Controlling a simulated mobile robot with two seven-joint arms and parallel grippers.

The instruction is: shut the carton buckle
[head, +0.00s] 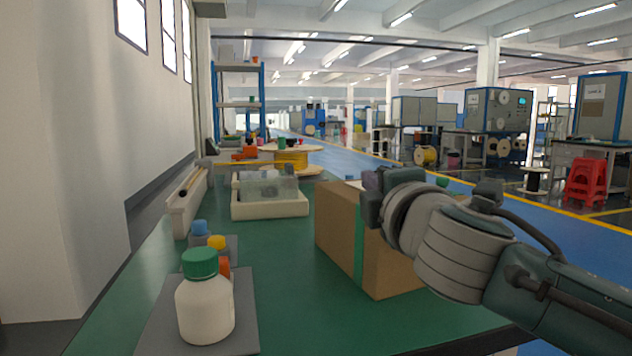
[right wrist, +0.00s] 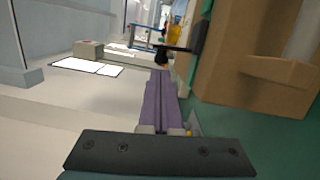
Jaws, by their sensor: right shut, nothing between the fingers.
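The brown carton (head: 338,225) stands on the green table, with a green strap (head: 359,247) down its near side. It also fills the right of the right wrist view (right wrist: 248,75). There, a dark part (right wrist: 198,38) sits at the strap on the carton's edge, with a thin black bar reaching left from it; it may be the buckle, but I cannot tell its state. My right gripper (right wrist: 161,73) is shut and empty, its purple fingers beside the carton and pointing toward the black bar. In the head view the right wrist hides the carton's top right. My left gripper is out of view.
A white bottle with a green cap (head: 204,300) and smaller bottles stand on grey mats at the front left. A pale tray with a clear cover (head: 268,208) and a cable spool (head: 291,160) are farther back.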

